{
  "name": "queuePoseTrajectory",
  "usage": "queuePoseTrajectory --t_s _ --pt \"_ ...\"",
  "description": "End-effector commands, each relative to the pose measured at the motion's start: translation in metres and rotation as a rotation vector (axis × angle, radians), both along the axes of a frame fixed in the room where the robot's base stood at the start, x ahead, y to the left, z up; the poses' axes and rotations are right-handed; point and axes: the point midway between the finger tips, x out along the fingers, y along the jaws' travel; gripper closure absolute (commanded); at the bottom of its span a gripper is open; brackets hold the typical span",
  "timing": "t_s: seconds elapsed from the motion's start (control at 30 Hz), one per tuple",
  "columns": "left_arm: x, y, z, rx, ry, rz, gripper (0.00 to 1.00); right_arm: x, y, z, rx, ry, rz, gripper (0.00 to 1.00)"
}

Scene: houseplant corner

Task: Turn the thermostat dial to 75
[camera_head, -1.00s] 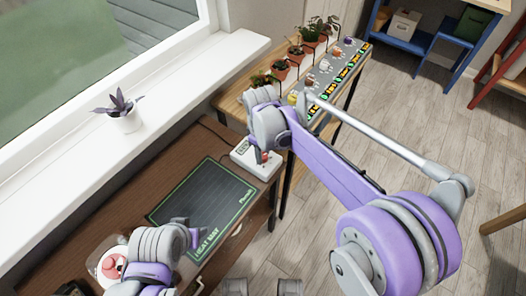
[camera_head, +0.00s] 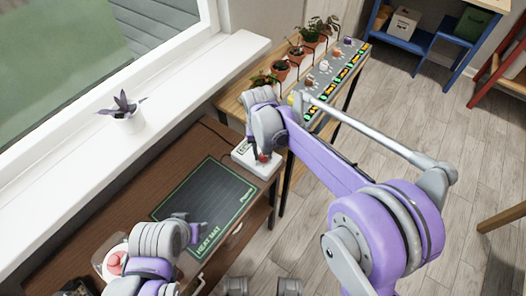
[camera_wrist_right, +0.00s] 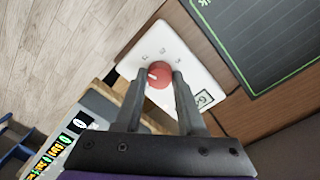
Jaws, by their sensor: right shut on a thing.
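The white thermostat box (camera_head: 243,159) sits at the far right end of the brown desk, beside the heat mat. Its red round dial (camera_wrist_right: 159,75) has a white pointer mark, and small marks surround it on the white face (camera_wrist_right: 190,60), too small to read. My right gripper (camera_wrist_right: 158,74) is shut on the dial, one finger on each side. In the head view the dial (camera_head: 264,158) shows just below the right gripper's fingers. My left gripper (camera_head: 197,231) hangs over the near part of the mat, apart from the thermostat. Its finger opening is unclear.
The dark heat mat (camera_head: 205,195) lies flat on the desk (camera_head: 150,185). A potted purple plant (camera_head: 125,118) stands on the white windowsill. Wooden floor lies open at right.

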Motion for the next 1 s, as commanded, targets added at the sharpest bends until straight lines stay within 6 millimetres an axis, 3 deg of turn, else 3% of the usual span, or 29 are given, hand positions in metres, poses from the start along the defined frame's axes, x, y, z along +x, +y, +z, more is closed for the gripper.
queuePoseTrajectory --t_s 0.4,1.0 --pt "0.0003 0.0 0.0041 0.0 -0.001 0.0 0.5 0.0011 -0.0004 0.001 0.0 -0.003 -0.238 1.0" --pt "0.0003 0.0 0.0046 0.0 -0.001 0.0 0.5 0.0012 -0.0005 0.0008 0.0 -0.003 -0.291 1.0"
